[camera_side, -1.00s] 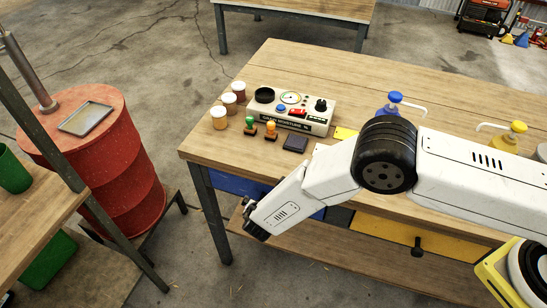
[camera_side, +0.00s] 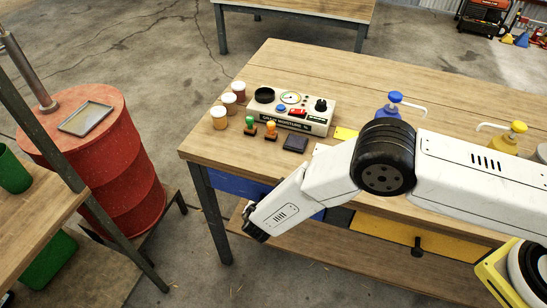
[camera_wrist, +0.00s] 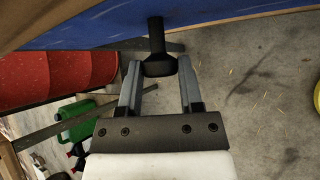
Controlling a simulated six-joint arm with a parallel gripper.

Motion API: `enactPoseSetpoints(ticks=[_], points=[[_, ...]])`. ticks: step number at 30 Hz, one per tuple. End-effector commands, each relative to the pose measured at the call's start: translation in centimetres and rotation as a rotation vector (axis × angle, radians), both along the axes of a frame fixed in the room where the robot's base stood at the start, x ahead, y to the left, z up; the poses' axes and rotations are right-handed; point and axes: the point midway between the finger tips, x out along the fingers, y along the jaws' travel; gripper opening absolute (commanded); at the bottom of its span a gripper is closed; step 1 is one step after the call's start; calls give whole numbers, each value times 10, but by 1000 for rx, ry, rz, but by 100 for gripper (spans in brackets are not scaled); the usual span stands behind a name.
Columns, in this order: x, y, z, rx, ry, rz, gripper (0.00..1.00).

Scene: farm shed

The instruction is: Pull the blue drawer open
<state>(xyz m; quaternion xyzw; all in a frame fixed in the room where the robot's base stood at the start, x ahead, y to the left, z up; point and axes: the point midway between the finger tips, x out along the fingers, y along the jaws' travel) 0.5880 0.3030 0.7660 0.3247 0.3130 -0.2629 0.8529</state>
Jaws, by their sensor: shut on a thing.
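The blue drawer (camera_side: 235,184) is under the left part of the wooden workbench. My arm covers much of its front in the side view. In the wrist view its blue front (camera_wrist: 105,27) runs across the top, with a black knob (camera_wrist: 158,66) sticking out. My gripper (camera_wrist: 160,68) has one finger on each side of the knob and is shut on it. In the side view my gripper (camera_side: 252,226) is low in front of the drawer, and the knob is hidden there.
A yellow drawer (camera_side: 390,235) with a black knob is to the right. A moisture meter (camera_side: 290,112), jars and stamps stand on the benchtop (camera_side: 350,75). A red barrel (camera_side: 100,165) stands to the left. Open floor lies in front of the drawer.

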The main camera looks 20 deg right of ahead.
Motion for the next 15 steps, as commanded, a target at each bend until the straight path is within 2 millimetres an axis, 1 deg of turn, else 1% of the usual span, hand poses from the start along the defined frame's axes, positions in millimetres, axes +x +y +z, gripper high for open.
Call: enactPoseSetpoints(ticks=[15], points=[[-19,19,0,0,0,2,9]])
